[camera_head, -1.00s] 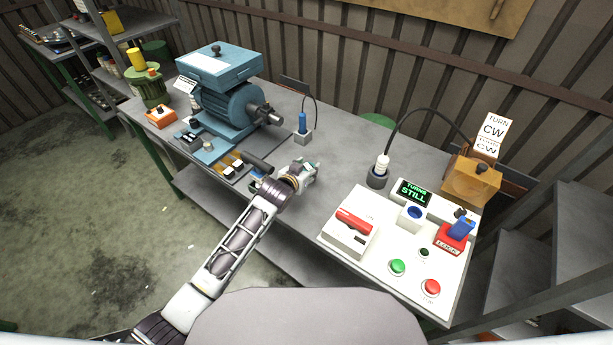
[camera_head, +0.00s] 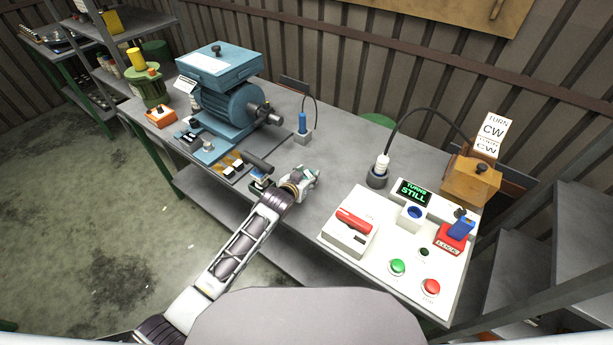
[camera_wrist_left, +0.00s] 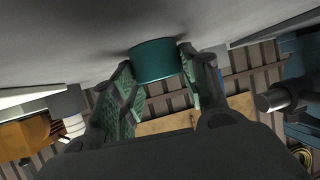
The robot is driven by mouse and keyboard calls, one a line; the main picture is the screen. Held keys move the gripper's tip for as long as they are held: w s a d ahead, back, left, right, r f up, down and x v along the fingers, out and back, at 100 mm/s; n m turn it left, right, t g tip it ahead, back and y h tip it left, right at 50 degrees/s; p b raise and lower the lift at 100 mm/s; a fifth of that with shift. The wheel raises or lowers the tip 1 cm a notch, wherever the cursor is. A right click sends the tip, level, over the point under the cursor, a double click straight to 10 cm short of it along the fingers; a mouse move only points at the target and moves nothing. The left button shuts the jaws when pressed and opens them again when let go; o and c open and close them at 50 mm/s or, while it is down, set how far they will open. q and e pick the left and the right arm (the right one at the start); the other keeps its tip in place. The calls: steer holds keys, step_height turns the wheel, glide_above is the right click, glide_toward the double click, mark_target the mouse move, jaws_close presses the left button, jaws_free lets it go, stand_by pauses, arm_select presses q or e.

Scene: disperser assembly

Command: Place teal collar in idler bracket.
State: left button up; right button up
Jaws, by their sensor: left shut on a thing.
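The teal collar (camera_wrist_left: 153,60) is a short teal cylinder at the top middle of the left wrist view. It sits between the green-padded fingers of my left gripper (camera_wrist_left: 158,78), which is shut on it. The grey table surface lies close behind it. In the head view my left gripper (camera_head: 306,178) is low over the table, between the motor side and the white control panel; the collar is hard to make out there. I cannot tell for sure which part is the idler bracket. My right gripper is not in view.
The blue motor (camera_head: 232,105) stands at the back left, its shaft toward the middle. Small parts lie on a dark mat (camera_head: 240,172) left of my gripper. The white control panel (camera_head: 385,250) is to the right. A blue-handled tool stands in a holder (camera_head: 302,136) behind.

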arm_select(q)
steer(key=o, duration=1.3)
steer(key=shift+r, duration=0.15)
steer(key=shift+v, duration=5.95)
